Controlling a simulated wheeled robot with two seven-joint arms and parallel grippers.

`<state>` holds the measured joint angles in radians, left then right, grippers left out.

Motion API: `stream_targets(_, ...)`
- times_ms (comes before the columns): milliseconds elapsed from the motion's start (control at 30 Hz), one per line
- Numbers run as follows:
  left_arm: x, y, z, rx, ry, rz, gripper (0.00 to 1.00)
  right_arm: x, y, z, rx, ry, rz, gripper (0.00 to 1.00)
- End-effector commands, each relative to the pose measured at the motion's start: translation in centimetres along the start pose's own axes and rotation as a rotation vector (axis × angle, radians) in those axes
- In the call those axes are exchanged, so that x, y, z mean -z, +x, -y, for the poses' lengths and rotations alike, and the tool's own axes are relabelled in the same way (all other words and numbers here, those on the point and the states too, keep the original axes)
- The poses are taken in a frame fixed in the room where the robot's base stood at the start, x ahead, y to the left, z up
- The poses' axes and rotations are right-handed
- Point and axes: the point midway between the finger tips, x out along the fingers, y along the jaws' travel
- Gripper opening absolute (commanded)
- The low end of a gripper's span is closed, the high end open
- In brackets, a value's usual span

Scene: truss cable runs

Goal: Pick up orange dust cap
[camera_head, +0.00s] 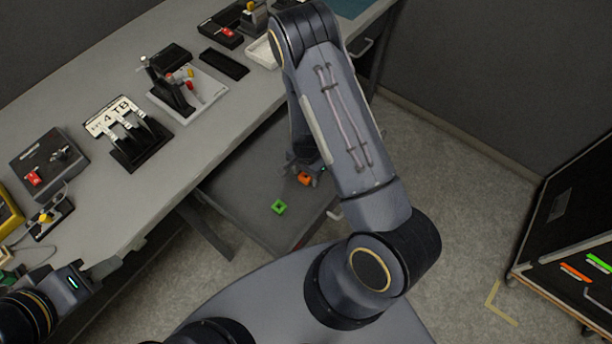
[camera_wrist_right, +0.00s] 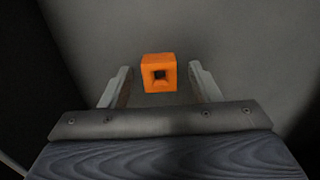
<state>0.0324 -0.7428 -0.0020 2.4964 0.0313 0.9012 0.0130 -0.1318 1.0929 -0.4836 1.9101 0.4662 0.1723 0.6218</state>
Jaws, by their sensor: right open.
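The orange dust cap (camera_head: 304,178) is a small orange block with a square hole. It lies on a low grey surface (camera_head: 245,185) beside the workbench. In the right wrist view the orange dust cap (camera_wrist_right: 158,73) sits just ahead of and between the fingertips of my right gripper (camera_wrist_right: 160,80), with a gap on each side. That gripper is open. In the head view my right gripper (camera_head: 308,170) is partly hidden by my right arm. My left gripper (camera_head: 95,275) is at the lower left by the bench's front edge; its fingers are too unclear to judge.
A green block (camera_head: 279,206) lies on the same low surface, left of and nearer than the orange cap. The workbench (camera_head: 150,190) carries several devices, including a grey box with a red switch (camera_head: 48,165). A black case (camera_head: 575,240) stands at the right. Open floor lies between.

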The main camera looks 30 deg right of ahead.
Motion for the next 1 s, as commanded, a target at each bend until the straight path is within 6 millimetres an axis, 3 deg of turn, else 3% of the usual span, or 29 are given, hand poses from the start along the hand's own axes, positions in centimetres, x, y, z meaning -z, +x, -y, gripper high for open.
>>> stream_targets(200,0.0,0.0,0.0,0.0,0.0,0.0,0.36,0.0,0.1,0.0,0.001,0.0,0.0,0.56)
stream_targets(567,0.0,0.0,0.0,0.0,0.0,0.0,0.36,0.0,0.0,0.0,0.001,0.0,0.0,0.09)
stream_targets(833,0.0,0.0,0.0,0.0,0.0,0.0,0.36,0.0,-0.1,0.0,0.001,0.0,0.0,0.09)
stream_targets(1000,0.0,0.0,0.0,0.0,0.0,0.0,0.36,0.1,-1.2,0.1,0.003,0.0,-0.002,0.09)
